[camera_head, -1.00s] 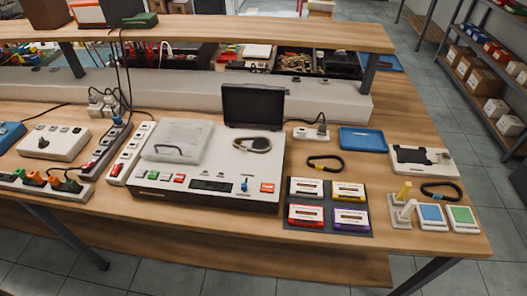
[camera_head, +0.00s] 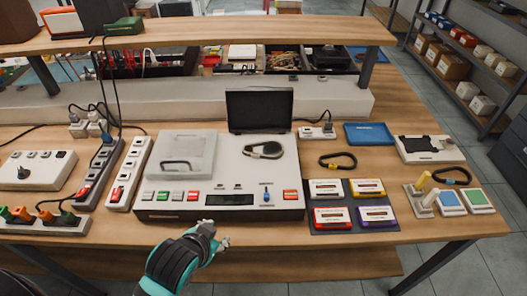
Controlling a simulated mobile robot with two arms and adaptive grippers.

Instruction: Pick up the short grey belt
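A small grey loop, which looks like the short grey belt (camera_head: 275,154), lies on top of the white deck (camera_head: 220,170), right of the clear lid and in front of the raised dark panel. A dark belt loop (camera_head: 338,168) lies on the table right of the deck. Another dark loop (camera_head: 468,181) lies at the far right. My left gripper (camera_head: 222,240) is at the table's front edge, below the deck's front face and well short of the loops. It holds nothing that I can see; its finger gap is too small to judge. My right gripper is not in view.
A dark mat with several coloured cassettes (camera_head: 367,188) lies right of the deck. A blue tray (camera_head: 369,134) is behind it. Power strips (camera_head: 129,172) and cables fill the left. A raised shelf (camera_head: 230,33) spans the back.

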